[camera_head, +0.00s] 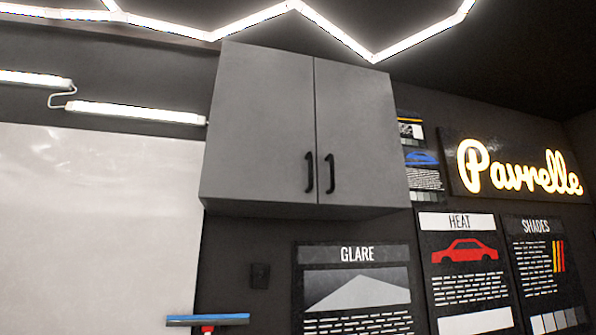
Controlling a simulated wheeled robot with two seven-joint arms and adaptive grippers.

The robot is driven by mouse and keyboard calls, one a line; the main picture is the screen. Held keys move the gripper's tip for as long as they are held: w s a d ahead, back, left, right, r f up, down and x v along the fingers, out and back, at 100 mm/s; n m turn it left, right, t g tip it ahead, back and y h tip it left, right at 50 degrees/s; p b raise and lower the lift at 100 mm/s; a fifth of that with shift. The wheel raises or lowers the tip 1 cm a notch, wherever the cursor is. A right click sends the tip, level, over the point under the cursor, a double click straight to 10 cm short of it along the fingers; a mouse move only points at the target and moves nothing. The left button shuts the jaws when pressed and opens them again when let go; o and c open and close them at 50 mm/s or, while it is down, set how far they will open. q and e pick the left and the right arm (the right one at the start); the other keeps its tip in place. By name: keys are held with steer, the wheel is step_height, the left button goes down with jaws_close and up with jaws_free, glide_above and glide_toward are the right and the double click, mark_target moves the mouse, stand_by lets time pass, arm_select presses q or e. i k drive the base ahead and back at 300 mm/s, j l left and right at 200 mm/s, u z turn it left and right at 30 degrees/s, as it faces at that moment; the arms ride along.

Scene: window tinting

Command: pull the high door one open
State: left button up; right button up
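A grey wall cabinet with two high doors hangs on the dark wall in the middle of the head view. Its left door (262,125) and right door (358,135) are both shut, with a thin seam between them. Each door has a black vertical bar handle near the seam, low down: the left handle (309,172) and the right handle (330,173). I cannot tell which door is the one named. Neither of my grippers is in view.
Posters hang below and right of the cabinet, among them a GLARE poster (357,290) and a HEAT poster (463,270). A lit sign (520,172) is at right. A blue-topped tool (208,320) shows at the bottom. The space before the doors looks clear.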

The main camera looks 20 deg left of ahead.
mark_target(260, 144)
steer(key=i+l+u, duration=0.2)
steer(key=l, duration=0.15)
steer(key=l+u, duration=0.15)
steer(key=l, duration=0.25)
steer(key=i+l+u, duration=0.2)
steer(key=l, duration=0.2)
steer(key=k, duration=0.05)
